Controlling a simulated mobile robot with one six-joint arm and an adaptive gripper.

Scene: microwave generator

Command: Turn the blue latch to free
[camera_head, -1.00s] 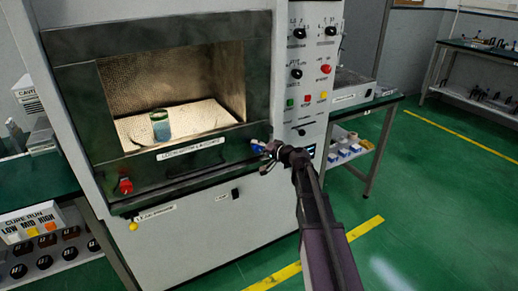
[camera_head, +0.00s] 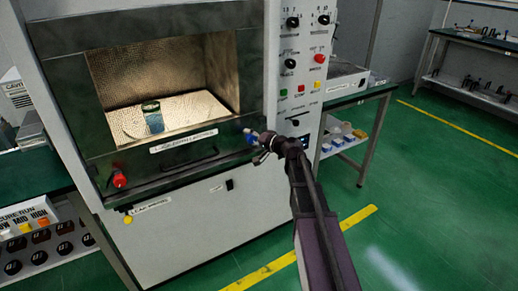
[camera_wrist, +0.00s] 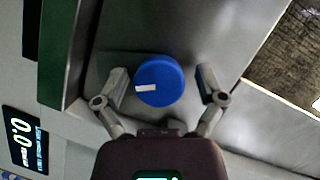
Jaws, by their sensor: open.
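The blue latch (camera_wrist: 160,82) is a round knob with a white mark on its left side, set on a metal plate. In the head view the blue latch (camera_head: 249,136) sits at the lower right corner of the microwave door frame. My gripper (camera_wrist: 161,85) is open, with one finger on each side of the latch and visible gaps to it. In the head view my gripper (camera_head: 258,143) is at the latch and partly covers it.
A red latch (camera_head: 119,179) is at the door's lower left. A jar (camera_head: 152,117) stands inside the lit chamber. A control panel (camera_head: 300,70) with knobs and buttons is right of the door. A display (camera_wrist: 25,140) shows at the wrist view's left. Open green floor lies to the right.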

